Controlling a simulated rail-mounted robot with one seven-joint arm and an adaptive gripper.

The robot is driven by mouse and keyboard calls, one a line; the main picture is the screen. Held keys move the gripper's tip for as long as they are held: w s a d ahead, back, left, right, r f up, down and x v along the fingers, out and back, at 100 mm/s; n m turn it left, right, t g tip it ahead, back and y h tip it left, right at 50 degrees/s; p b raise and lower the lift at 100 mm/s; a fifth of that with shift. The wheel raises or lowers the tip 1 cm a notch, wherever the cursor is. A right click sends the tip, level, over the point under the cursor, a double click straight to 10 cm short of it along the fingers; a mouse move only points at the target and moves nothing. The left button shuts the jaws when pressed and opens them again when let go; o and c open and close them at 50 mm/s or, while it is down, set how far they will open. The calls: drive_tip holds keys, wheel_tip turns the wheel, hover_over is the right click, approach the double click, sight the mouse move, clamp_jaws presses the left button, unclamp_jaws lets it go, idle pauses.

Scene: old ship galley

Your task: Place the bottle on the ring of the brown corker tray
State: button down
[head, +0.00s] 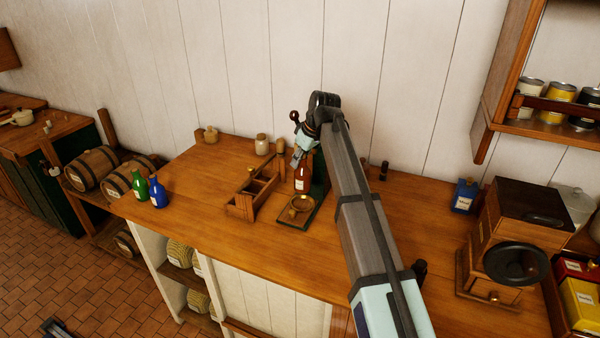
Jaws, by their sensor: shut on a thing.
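The brown corker tray (286,219) lies on the wooden counter just below the bottle in the picture. The brass-coloured ring (300,204) on the tray shows empty. The bottle's base appears just behind and above the ring; I cannot tell the exact gap. The corker's dark green upright (320,181) stands right behind the bottle, partly hidden by my arm.
A wooden carrier (239,206) with compartments stands close left of the tray. Green (140,189) and blue (158,192) bottles stand at the counter's left end. A pale jar (262,145) is behind. A blue tin (464,196) and a grinder (510,235) stand right. Counter between is clear.

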sight(300, 175)
drive_tip(key=shift+f+p, duration=0.65)
drive_tip(key=shift+f, duration=2.5)
drive_tip(key=shift+f, duration=0.15)
drive_tip(key=c, duration=0.9)
unclamp_jaws()
drive_tip(key=shift+o, duration=0.2)
drive_tip(key=b+v, duration=0.2)
drive_tip(key=v, duration=1)
drive_tip(key=shift+b, duration=0.4)
